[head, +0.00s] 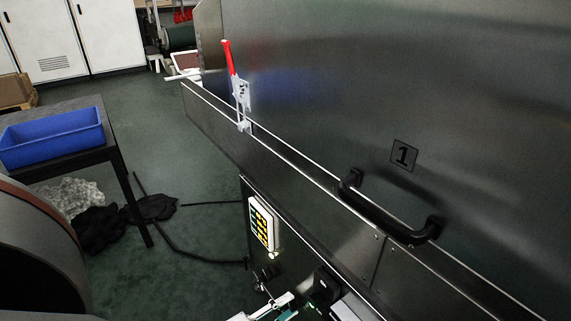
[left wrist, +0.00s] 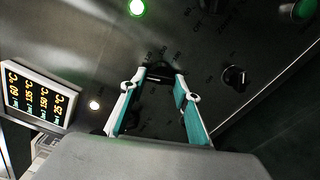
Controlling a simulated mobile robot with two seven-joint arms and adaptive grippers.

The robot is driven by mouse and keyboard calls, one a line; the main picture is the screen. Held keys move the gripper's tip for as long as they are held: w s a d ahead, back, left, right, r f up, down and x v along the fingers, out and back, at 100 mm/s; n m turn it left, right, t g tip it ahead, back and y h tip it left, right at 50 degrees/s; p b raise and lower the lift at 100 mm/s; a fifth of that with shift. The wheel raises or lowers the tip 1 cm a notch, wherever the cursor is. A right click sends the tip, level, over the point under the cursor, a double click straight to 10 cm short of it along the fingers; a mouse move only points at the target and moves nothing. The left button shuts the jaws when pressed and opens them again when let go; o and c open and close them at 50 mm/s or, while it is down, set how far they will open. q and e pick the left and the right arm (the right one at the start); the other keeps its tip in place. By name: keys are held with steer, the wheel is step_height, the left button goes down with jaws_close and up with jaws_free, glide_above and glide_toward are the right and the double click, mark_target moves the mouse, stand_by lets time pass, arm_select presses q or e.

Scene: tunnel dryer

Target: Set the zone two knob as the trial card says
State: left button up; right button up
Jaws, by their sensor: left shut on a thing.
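In the left wrist view my left gripper (left wrist: 158,92) has its two teal-padded fingers on either side of a black knob (left wrist: 160,70) on the dark control panel (left wrist: 205,60), shut on it. In the head view the left gripper (head: 278,308) shows at the bottom edge. My right gripper is not in view. No trial card can be made out.
A display (left wrist: 38,95) beside the panel shows several yellow temperature lines; it also shows in the head view (head: 262,223). A green lamp (left wrist: 137,7) is lit. A black handle (head: 390,210) juts from the steel dryer wall. A blue bin (head: 52,138) stands on a table.

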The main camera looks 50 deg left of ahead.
arm_select(q)
steer(key=o, duration=1.1)
steer(key=s, duration=1.2)
steer(key=shift+a, duration=0.45)
